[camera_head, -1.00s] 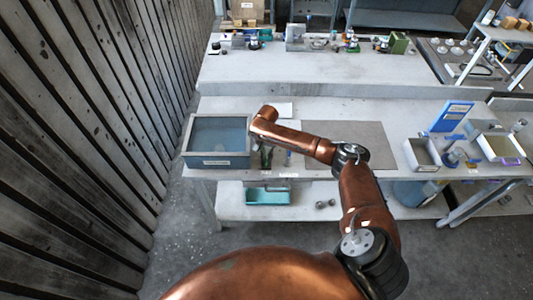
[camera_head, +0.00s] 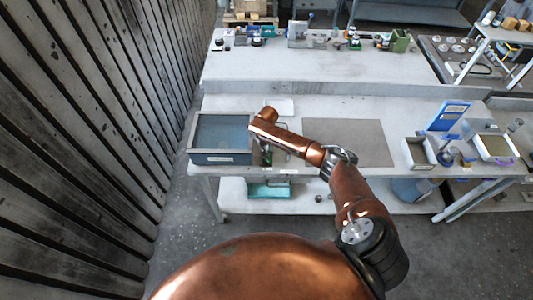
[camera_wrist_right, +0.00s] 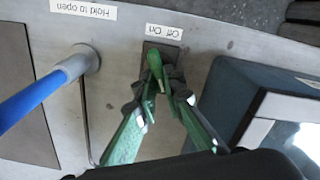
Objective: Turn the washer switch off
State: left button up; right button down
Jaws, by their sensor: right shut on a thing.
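The washer switch (camera_wrist_right: 172,52) is a small dark plate on the grey bench edge, under an upside-down "Off On" label (camera_wrist_right: 164,31) in the right wrist view. My right gripper (camera_wrist_right: 160,82) has its green fingers closed together at the switch, shut on its small lever, which the fingertips mostly hide. The lever's position cannot be told. In the head view my right gripper (camera_head: 266,157) is at the bench front, just right of the blue-grey washer tub (camera_head: 222,157). The tub also shows in the wrist view (camera_wrist_right: 237,88). My left gripper is not in view.
A blue handle (camera_wrist_right: 38,98) on a grey post stands left of the switch, beside a "Hold to open" label (camera_wrist_right: 83,10). A grey mat (camera_head: 362,143) lies right of my forearm. A tray (camera_head: 418,154) and a blue sign (camera_head: 448,115) stand farther right.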

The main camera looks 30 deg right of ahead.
jog(key=shift+w+r+n, duration=0.35)
jog(key=shift+n, duration=0.15)
jog(key=c, duration=2.1)
grip_release()
jog(key=shift+s+a+f, duration=0.1)
jog(key=shift+f, duration=0.05)
jog(key=shift+o, duration=0.4)
jog(key=shift+s+f, duration=0.1)
notch_tip(320, 180, up, 12)
